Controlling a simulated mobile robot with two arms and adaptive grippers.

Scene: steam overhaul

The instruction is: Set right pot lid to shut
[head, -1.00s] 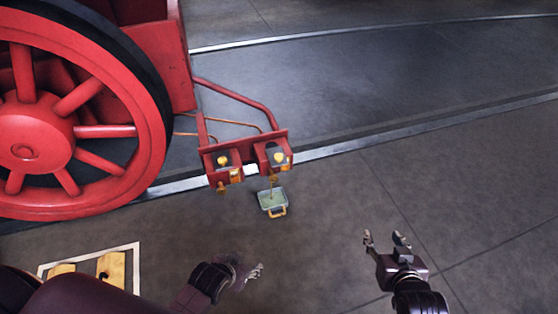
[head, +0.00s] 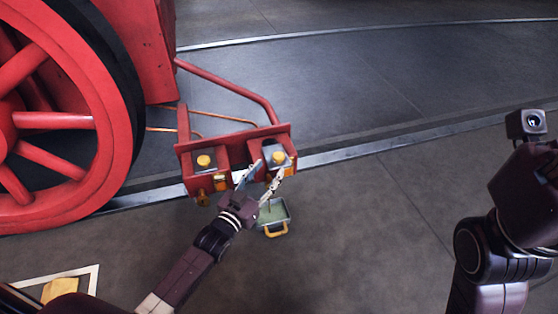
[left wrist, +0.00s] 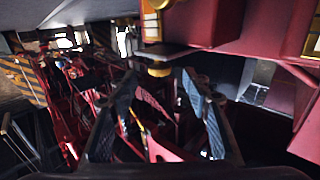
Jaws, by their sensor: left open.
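The right pot (head: 291,153) is on the right half of a red bracket, with a grey lid (head: 270,154) and a round yellow knob (head: 278,157). I cannot tell how far this lid stands open. My left gripper (head: 264,176) is open and empty, its fingertips at the near side of the right pot and partly in front of it. In the left wrist view, the two open fingers (left wrist: 160,100) spread below a dark plate (left wrist: 165,52) with a yellow round piece (left wrist: 158,70) under it. My right arm is at the right edge; its fingers are out of view.
The left pot (head: 205,161), with its own yellow knob, sits on the same red bracket (head: 235,139). A green tray with a yellow handle (head: 275,229) is on the floor below. A big red wheel (head: 60,120) stands at left.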

